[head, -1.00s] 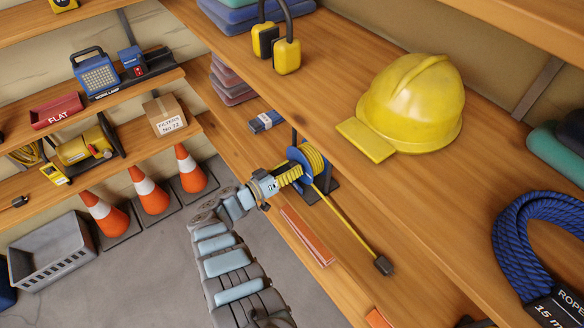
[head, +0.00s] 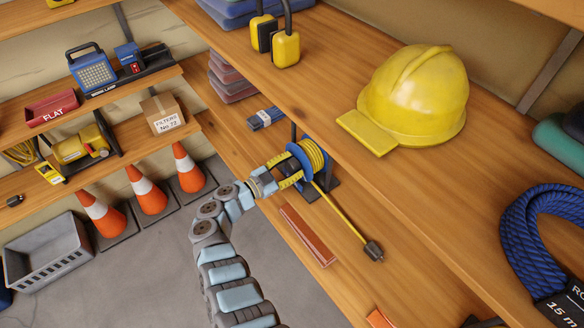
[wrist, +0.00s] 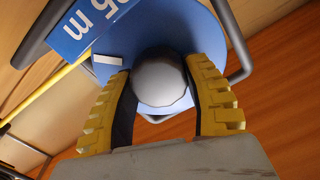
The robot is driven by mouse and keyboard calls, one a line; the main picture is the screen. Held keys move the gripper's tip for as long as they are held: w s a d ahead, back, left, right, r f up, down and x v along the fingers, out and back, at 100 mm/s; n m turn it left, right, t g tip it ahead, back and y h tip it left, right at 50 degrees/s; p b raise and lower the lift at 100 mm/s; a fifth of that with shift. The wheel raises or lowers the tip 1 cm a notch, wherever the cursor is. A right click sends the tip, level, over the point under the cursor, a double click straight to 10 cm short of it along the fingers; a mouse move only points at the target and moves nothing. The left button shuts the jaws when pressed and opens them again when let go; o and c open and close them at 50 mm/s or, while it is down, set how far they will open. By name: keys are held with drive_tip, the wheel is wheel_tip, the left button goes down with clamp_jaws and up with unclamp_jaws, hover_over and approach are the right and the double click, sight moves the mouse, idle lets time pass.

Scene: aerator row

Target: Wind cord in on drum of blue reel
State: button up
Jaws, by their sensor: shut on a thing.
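The blue reel (head: 297,168) stands on the lower shelf, with yellow cord wound on its drum. Its blue side disc (wrist: 213,50) fills the upper middle of the wrist view, with a "m" label at upper left. A yellow cord (head: 340,215) runs off the reel to a dark plug (head: 373,250) on the shelf. My gripper (head: 286,182) is at the near side of the reel. In the wrist view its yellow fingers (wrist: 163,95) are shut around a grey round knob (wrist: 158,78) in front of the disc. Most of the drum is hidden in the wrist view.
The upper shelf with a yellow helmet (head: 415,98) overhangs the reel at right. Orange cones (head: 148,192) stand on the floor at left.

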drive_tip(key=m+b, duration=0.1)
drive_tip(key=m, duration=0.1)
drive_tip(key=m+b, duration=0.1)
drive_tip(key=shift+d+f+m+b, duration=0.1)
drive_tip(key=shift+f+m+b, duration=0.2)
drive_tip(key=shift+m, duration=0.1)
drive_tip(key=m+b, duration=0.3)
drive_tip(key=shift+s+f+m, duration=0.1)
drive_tip(key=shift+m, duration=0.2)
drive_tip(key=m+b, duration=0.3)
drive_tip(key=shift+m, duration=0.3)
drive_tip(key=shift+m+b, duration=1.5)
drive_tip(key=shift+b, duration=0.05)
drive_tip(key=o, duration=1.2)
drive_tip(key=shift+r, duration=0.2)
